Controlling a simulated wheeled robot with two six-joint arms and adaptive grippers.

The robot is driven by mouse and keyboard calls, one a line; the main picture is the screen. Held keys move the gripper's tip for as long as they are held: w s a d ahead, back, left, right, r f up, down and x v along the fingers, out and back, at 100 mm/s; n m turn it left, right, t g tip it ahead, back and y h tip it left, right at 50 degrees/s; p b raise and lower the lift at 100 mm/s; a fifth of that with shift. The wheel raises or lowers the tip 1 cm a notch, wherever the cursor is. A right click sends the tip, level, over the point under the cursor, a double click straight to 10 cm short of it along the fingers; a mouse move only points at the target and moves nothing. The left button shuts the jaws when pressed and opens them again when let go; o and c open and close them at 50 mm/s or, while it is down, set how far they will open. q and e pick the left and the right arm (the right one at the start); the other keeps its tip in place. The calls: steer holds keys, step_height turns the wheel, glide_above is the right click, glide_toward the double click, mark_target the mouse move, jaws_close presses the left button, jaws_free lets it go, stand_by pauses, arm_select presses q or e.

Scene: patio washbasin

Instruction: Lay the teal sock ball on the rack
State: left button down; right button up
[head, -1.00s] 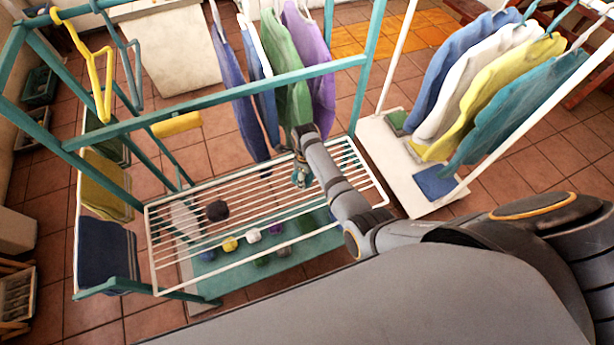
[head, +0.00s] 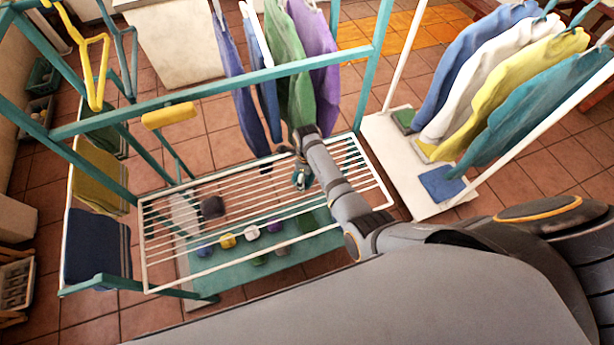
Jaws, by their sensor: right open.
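The rack (head: 166,284) is a white wire grid inside a teal frame, in the middle of the head view. My right gripper (head: 301,182) is open and points down at the right half of the rack. A small teal patch (head: 302,178) shows at its fingertips. It may be the teal sock ball, but it is too small and covered to be sure, and I cannot tell whether it touches the wires. My left gripper is out of view.
Under the wires, a teal lower shelf (head: 232,272) holds several sock balls, among them a yellow one (head: 228,240) and a white one (head: 252,233). A teal rail (head: 215,90) crosses above the rack. Hanging clothes (head: 290,65) are behind the gripper; a white garment stand (head: 425,190) is at right.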

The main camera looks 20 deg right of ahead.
steer(key=shift+a+r, duration=0.1)
steer(key=shift+r, duration=0.35)
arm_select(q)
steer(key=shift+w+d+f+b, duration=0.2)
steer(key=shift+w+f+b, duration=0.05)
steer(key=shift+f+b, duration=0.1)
arm_select(e)
step_height(320, 180, up, 12)
steer(key=shift+f, duration=0.2)
